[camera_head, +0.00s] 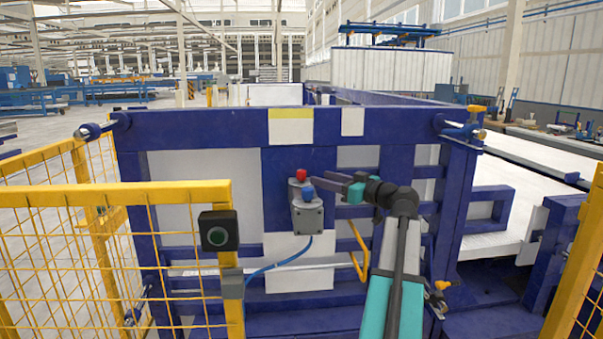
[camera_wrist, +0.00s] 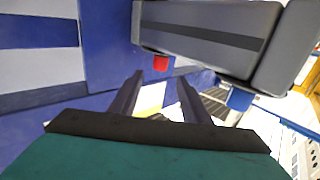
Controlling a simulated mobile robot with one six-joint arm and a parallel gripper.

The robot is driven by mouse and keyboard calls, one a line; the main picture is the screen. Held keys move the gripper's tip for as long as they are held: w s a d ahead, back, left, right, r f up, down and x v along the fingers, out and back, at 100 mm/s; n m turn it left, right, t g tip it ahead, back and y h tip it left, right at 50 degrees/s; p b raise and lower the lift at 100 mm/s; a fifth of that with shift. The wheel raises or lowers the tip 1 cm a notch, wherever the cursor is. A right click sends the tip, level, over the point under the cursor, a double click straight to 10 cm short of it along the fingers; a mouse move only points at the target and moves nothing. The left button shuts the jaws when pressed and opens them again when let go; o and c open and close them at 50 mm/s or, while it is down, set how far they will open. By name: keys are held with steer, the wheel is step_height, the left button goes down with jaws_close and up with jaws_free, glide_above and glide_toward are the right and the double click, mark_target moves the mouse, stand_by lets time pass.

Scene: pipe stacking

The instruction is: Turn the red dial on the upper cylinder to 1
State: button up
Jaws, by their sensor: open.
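The red dial (camera_head: 301,175) sits on top of the upper grey cylinder (camera_head: 294,187), on the front of the blue frame. A blue dial (camera_head: 308,192) sits just below it, on the lower grey cylinder (camera_head: 308,218). My gripper (camera_head: 320,182) reaches in from the right, close beside the dials. In the wrist view my gripper (camera_wrist: 160,78) is open and empty. The red dial (camera_wrist: 161,63) shows just beyond the gap between the fingertips, apparently not held. The blue dial (camera_wrist: 240,99) lies right of the fingers. The dial's number marks cannot be read.
The blue frame (camera_head: 205,128) stands behind the cylinders. A blue hose (camera_head: 278,264) and a yellow hose (camera_head: 360,240) hang below the dials.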

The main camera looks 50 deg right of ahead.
mark_target(305, 174)
steer(key=w, duration=1)
steer(key=shift+a+p, duration=0.2)
steer(key=shift+p, duration=0.2)
steer(key=shift+c, duration=0.4)
